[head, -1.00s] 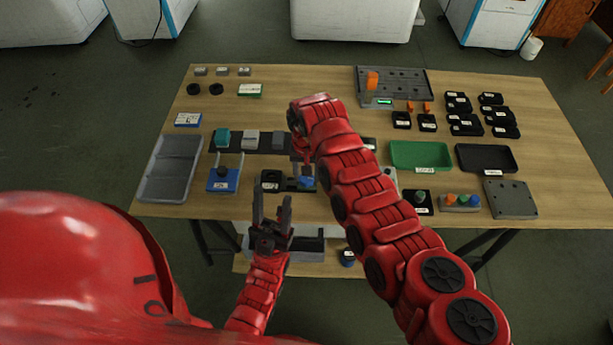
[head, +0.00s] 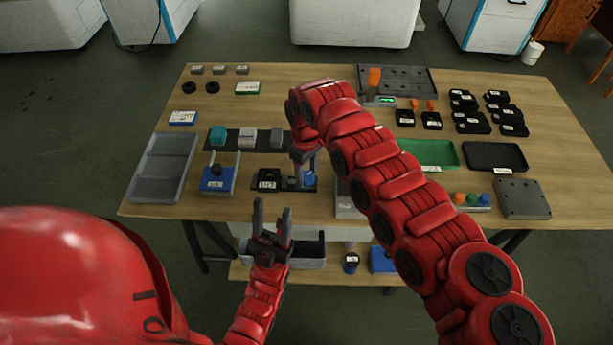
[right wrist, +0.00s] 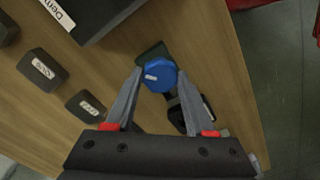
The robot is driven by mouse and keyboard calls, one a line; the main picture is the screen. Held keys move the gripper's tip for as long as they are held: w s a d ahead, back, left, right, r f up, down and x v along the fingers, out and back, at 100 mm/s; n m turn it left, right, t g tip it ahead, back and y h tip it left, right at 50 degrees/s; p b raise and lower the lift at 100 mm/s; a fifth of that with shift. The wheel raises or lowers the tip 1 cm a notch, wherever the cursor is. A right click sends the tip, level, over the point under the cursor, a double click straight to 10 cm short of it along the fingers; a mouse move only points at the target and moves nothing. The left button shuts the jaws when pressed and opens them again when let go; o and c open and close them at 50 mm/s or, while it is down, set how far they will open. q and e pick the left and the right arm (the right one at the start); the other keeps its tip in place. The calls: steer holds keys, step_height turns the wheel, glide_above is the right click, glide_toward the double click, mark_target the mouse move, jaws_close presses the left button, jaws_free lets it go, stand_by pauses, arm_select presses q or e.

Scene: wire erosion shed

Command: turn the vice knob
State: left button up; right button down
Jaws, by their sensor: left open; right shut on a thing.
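The blue vice knob (head: 309,179) sits at the right end of the small dark vice (head: 268,180), near the front middle of the table. In the right wrist view the knob (right wrist: 160,75) is round with a small white mark. My right gripper (head: 305,168) reaches down to the knob from above, and its two fingers (right wrist: 166,82) are closed on either side of it. The arm and gripper hide part of the vice. My left gripper (head: 272,212) is open and empty, in front of the table's front edge.
A blue fixture (head: 217,180) stands left of the vice, and a grey tray (head: 163,168) is at the left end. Behind the vice lies a dark strip with several blocks. A green tray (head: 430,153) and black tray (head: 495,156) are at the right.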

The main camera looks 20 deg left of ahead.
steer(key=n+b, duration=0.3)
steer(key=n, duration=0.2)
steer(key=shift+f+b, duration=0.15)
steer(key=shift+b, duration=0.15)
steer(key=shift+n+b, duration=0.95)
steer(key=shift+n, duration=1.15)
steer(key=shift+c, duration=1.3)
jaws_free()
steer(key=shift+r, duration=0.2)
